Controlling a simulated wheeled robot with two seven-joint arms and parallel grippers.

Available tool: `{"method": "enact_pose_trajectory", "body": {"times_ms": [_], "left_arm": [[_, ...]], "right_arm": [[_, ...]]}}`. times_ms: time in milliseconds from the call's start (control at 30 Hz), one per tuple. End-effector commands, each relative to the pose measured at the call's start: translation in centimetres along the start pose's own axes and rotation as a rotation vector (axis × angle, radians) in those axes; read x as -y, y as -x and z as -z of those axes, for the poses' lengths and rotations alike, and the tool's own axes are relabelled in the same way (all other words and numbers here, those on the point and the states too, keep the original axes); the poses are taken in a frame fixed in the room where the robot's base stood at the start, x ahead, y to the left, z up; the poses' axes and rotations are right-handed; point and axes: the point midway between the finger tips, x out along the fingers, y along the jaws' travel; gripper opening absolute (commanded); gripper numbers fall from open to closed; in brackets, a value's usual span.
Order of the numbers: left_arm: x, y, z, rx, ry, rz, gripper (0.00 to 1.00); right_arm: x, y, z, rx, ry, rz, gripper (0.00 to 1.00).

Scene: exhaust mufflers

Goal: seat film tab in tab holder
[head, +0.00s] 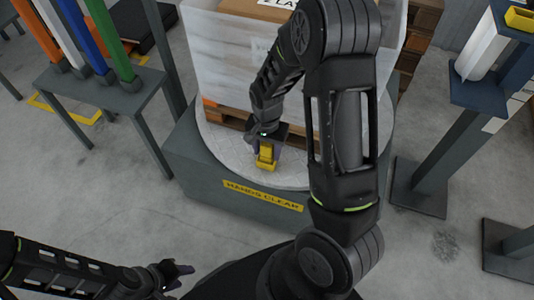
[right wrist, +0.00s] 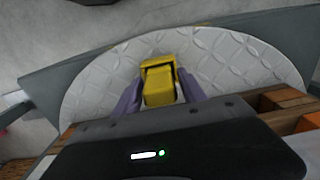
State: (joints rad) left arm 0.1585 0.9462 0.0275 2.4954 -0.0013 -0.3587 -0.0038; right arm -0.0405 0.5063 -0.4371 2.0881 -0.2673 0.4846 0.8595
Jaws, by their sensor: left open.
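A yellow piece, which I take to be the film tab (right wrist: 159,90), sits between the purple fingers of my right gripper (right wrist: 160,84), which look closed on its sides. A yellow bracket-like edge with a dark gap, perhaps the tab holder (right wrist: 158,61), shows just past it; whether the two are joined or apart I cannot tell. In the head view my right gripper (head: 267,152) reaches down with the yellow film tab (head: 265,162) low over the front of the round turntable. My left gripper (head: 179,274) is open and empty at the bottom left, far from it.
A film-wrapped load (head: 240,62) on a wooden pallet (head: 222,115) stands on the turntable (head: 225,155), close behind my right gripper. The base (head: 190,150) carries a "HANDS CLEAR" label. A post with a white roll (head: 483,50) stands right, a rack of coloured tubes (head: 98,42) left.

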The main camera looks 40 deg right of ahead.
Motion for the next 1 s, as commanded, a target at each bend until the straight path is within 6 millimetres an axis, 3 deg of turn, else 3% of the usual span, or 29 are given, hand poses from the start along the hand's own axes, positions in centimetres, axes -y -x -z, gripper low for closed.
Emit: {"method": "enact_pose_trajectory", "body": {"times_ms": [567, 867, 1000], "left_arm": [[0.0, 0.0, 0.0, 0.000, 0.000, 0.000, 0.42], [0.0, 0.0, 0.0, 0.000, 0.000, 0.000, 0.42], [-0.1, 0.3, 0.0, 0.000, 0.000, 0.000, 0.42]], "right_arm": [[0.0, 0.0, 0.0, 0.000, 0.000, 0.000, 0.00], [0.0, 0.1, 0.0, 0.000, 0.000, 0.000, 0.00], [0.1, 1.2, 0.1, -0.002, 0.000, 0.003, 0.00]]}}
